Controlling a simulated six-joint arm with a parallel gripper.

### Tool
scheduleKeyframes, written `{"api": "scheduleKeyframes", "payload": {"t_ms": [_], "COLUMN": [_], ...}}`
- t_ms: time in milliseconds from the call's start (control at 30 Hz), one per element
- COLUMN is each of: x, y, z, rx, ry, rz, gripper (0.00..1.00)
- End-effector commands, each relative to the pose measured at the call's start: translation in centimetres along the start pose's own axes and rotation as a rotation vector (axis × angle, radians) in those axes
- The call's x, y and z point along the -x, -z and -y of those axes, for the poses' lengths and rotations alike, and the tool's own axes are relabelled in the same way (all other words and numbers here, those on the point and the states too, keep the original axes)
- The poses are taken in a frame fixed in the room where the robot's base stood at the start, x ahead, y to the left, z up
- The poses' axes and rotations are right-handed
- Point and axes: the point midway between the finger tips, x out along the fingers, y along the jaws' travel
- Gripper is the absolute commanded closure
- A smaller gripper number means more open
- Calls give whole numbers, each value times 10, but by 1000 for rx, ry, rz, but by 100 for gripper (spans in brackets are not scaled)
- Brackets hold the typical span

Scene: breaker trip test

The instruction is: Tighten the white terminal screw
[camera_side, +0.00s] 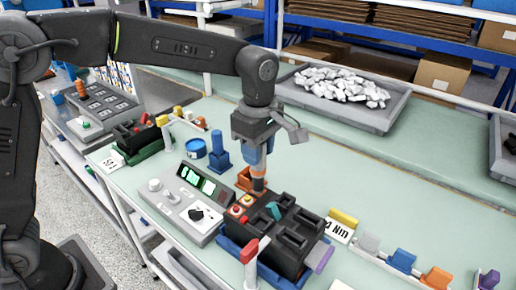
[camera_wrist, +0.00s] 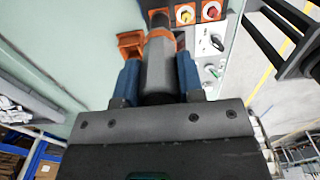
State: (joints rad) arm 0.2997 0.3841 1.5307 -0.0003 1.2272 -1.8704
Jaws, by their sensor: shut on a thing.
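My gripper (camera_side: 257,150) is shut on a grey screwdriver with an orange band (camera_side: 258,171). In the wrist view the blue fingers of my gripper (camera_wrist: 160,75) clasp the screwdriver's grey handle (camera_wrist: 158,62) from both sides. The screwdriver points down, its lower end at the back corner of the black breaker block (camera_side: 289,238). I cannot make out the white terminal screw. Whether the tip touches a screw is hidden.
An orange holder (camera_side: 243,180) and a blue stand (camera_side: 219,157) stand close behind the block. A grey test box (camera_side: 183,207) with green displays is at its left. A red-tipped lever (camera_side: 249,252) rises in front. Coloured clips line the bench's front edge.

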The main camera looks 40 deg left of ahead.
Motion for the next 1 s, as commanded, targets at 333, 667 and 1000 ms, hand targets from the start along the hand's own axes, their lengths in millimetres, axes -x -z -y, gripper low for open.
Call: {"api": "scheduleKeyframes", "payload": {"t_ms": [333, 667, 1000], "x": [12, 30, 49], "y": [0, 0, 0], "z": [-1, 0, 0], "rx": [0, 0, 0], "ry": [-5, -4, -4], "rz": [2, 2, 2], "gripper": [88, 88, 88]}}
